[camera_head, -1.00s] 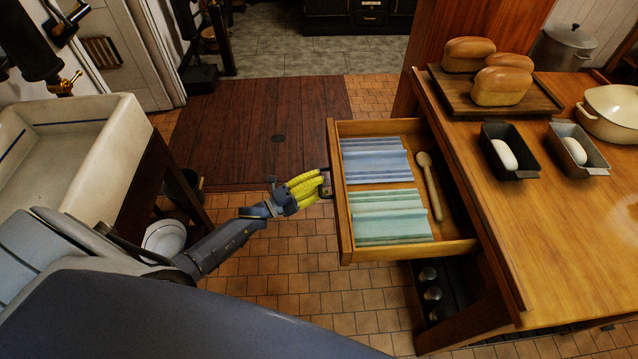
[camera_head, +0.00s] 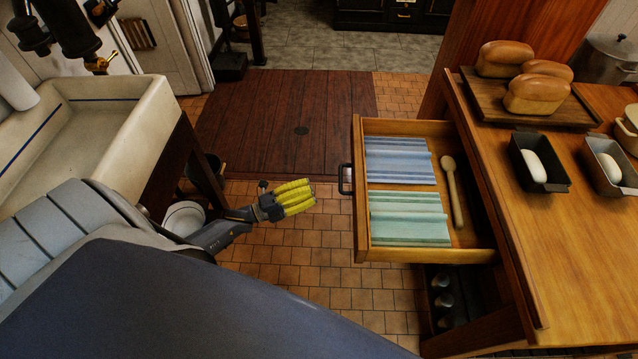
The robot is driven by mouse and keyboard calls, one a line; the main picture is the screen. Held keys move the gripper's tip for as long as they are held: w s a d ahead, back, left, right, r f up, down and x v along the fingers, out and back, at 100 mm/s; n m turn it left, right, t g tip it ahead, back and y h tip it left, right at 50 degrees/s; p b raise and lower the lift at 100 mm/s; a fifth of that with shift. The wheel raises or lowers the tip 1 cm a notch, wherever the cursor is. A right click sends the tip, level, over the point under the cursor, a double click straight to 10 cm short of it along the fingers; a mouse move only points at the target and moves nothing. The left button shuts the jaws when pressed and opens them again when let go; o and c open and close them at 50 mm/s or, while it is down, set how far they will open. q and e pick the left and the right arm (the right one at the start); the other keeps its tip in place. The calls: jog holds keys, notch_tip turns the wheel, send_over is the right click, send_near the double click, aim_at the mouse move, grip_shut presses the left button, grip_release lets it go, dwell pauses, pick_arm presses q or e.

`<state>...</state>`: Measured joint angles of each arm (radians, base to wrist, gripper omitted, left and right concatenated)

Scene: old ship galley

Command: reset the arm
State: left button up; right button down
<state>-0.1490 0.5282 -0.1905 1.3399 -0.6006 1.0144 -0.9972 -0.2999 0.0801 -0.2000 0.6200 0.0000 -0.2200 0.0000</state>
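My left gripper (camera_head: 296,196), with yellow fingers, is left of the open drawer (camera_head: 360,215). It is clear of the drawer's dark handle (camera_head: 344,179), with a gap between them. Nothing shows in its fingers, and their spacing is hard to make out from this angle. My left arm (camera_head: 222,234) reaches in from the left, low over the tiled floor. The drawer is pulled out of the wooden table and holds a blue striped cloth (camera_head: 400,162), a green striped cloth (camera_head: 408,217) and a wooden spoon (camera_head: 453,190). My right gripper is not in view.
A white sink (camera_head: 130,115) stands at the left. The wooden table (camera_head: 560,270) at the right bears bread loaves on a board (camera_head: 483,100) and two dough tins (camera_head: 538,162). Open tiled floor (camera_head: 310,250) lies between sink and drawer.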

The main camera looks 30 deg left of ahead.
pick_arm(q)
jog(key=shift+s+a+f, duration=0.1)
jog(key=shift+s+a, duration=0.3)
jog(key=shift+s, duration=0.05)
dwell(0.3)
